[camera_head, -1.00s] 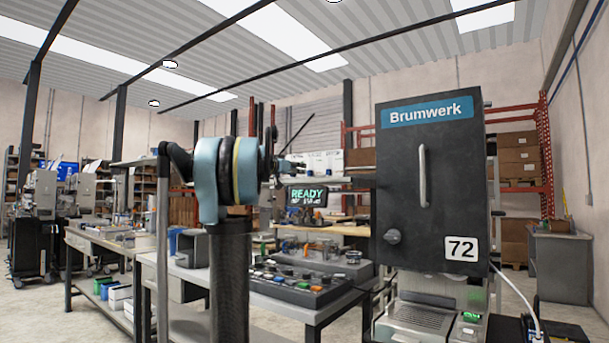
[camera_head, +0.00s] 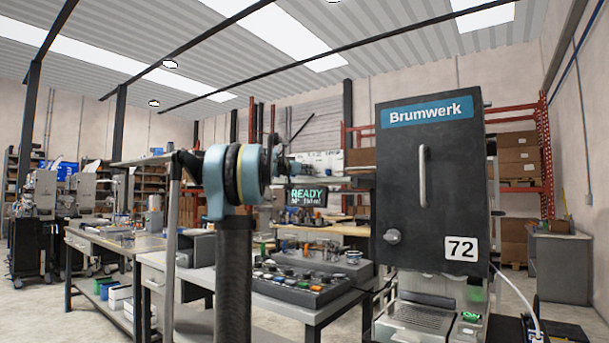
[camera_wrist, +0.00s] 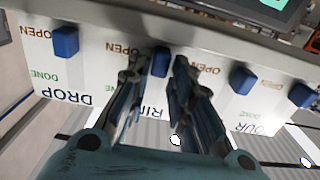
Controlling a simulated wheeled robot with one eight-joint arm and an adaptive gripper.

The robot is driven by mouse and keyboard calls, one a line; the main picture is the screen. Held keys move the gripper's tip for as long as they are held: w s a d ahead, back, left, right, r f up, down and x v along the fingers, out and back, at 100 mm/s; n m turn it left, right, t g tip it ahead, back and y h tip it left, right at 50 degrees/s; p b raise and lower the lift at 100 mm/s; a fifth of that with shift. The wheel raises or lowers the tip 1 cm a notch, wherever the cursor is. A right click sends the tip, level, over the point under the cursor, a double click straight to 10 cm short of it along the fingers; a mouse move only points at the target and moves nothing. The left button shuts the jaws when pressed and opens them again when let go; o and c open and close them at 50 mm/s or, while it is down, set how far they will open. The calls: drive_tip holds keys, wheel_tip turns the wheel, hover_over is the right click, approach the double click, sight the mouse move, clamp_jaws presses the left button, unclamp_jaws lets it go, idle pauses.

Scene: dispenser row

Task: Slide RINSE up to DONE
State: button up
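In the wrist view the white panel (camera_wrist: 60,78) appears upside down, with a row of blue slider knobs. The RINSE knob (camera_wrist: 160,62) is at the OPEN end, its label partly hidden by my fingers. DONE marks lie at the other end of the tracks, lower in this picture. My gripper (camera_wrist: 160,65) is open, with one dark finger on each side of the RINSE knob. A narrow gap seems to show around the knob; I cannot tell whether either finger touches it.
The DROP knob (camera_wrist: 65,42) is left of RINSE, and another blue knob (camera_wrist: 242,78) is to the right. A READY display (camera_head: 306,197) hangs near the arm. The dark Brumwerk machine (camera_head: 400,160) stands at the right. A bench with a button tray (camera_head: 300,285) is below.

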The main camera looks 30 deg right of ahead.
clamp_jaws()
drive_tip(key=shift+w+r, duration=0.1)
drive_tip(key=shift+r, duration=2.9)
drive_tip(key=o, duration=0.6)
unclamp_jaws()
drive_tip(key=shift+a, duration=0.1)
drive_tip(key=shift+o, duration=0.2)
approach(311, 158)
drive_tip(key=v, duration=0.6)
drive_tip(key=shift+w, duration=0.15)
